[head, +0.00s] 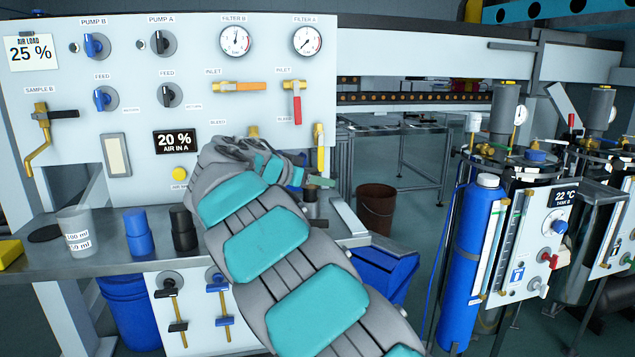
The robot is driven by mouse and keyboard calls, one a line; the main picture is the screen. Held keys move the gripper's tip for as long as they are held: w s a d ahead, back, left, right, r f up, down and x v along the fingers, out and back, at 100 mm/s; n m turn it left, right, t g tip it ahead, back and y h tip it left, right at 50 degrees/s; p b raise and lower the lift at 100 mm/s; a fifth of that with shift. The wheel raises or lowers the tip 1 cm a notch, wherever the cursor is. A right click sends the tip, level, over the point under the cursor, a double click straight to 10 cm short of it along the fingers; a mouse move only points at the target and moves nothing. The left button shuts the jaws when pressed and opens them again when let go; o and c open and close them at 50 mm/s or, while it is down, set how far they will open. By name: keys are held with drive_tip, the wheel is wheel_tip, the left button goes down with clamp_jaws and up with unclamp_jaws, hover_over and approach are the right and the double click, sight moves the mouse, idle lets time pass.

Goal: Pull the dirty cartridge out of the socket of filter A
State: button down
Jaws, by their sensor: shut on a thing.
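My gripper (308,180) is at the panel's lower right, below the filter A column, partly hidden by my own forearm and wrist. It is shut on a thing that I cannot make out. The socket of filter A and the dirty cartridge cannot be made out clearly. A dark, brown-topped piece (311,207) shows just below the gripper. The filter A gauge (307,40) is at the panel's top right. Below it, the filter A inlet valve has a red handle (297,108) pointing down. A yellow bleed handle (319,147) stands upright.
On the bench left of my arm stand a clear beaker (75,232), a blue cartridge-like cylinder (138,232) and a black one (183,229). A blue bin (383,272) is right of my arm. A brown bucket (375,208) stands on the floor behind. Tanks (540,215) are at right.

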drive_tip(key=shift+r+p, duration=0.4)
drive_tip(key=shift+r, duration=0.8)
idle(0.5)
drive_tip(key=shift+r, duration=2.5)
